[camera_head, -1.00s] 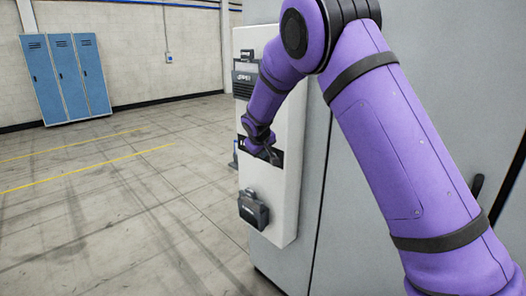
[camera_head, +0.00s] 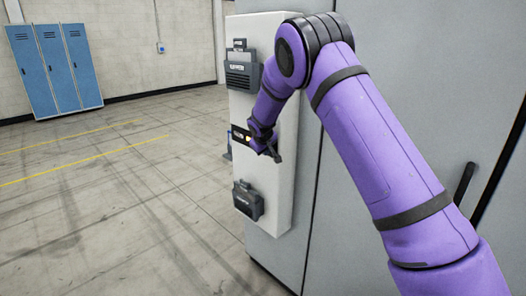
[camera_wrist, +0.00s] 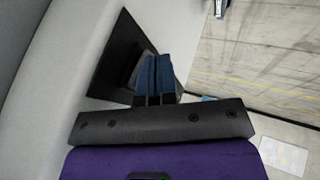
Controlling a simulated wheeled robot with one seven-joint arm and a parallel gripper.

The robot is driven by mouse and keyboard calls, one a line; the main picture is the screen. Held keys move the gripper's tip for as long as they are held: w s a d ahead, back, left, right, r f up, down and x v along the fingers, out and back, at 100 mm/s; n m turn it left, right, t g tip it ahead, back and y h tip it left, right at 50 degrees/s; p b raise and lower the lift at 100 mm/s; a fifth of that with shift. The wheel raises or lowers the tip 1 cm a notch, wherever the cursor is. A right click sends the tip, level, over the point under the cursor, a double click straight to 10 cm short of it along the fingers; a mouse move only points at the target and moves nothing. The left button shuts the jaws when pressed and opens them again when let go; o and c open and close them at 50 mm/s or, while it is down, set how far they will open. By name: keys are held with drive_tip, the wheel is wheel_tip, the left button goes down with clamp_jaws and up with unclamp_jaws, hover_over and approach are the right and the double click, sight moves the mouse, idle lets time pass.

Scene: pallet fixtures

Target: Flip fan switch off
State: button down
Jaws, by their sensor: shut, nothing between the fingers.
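A black plate (camera_head: 238,133) sits midway down the white panel (camera_head: 282,190) on the grey cabinet, with a small yellow mark showing on it. I take it for the fan switch's plate, but its label is too small to read. My gripper (camera_head: 273,154) is in front of this plate and hides part of it. In the wrist view the black plate (camera_wrist: 112,62) lies just beyond my gripper (camera_wrist: 155,62). The blue fingers are together, with nothing between them. Their tips overlap a grey part on the plate. I cannot tell whether they touch it or which way the switch is set.
A dark grey labelled unit (camera_head: 242,76) is above the plate, and another dark box (camera_head: 247,201) is below it. The cabinet (camera_head: 405,65) has a dark handle (camera_head: 464,183) at right. Open floor (camera_head: 120,220) lies left, with blue lockers (camera_head: 55,70) at the wall.

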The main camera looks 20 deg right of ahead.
drive_tip(key=shift+w+d+f, duration=0.1)
drive_tip(key=shift+w+d, duration=0.05)
drive_tip(key=shift+d, duration=0.15)
drive_tip(key=shift+d+r, duration=0.1)
drive_tip(key=shift+r, duration=0.8)
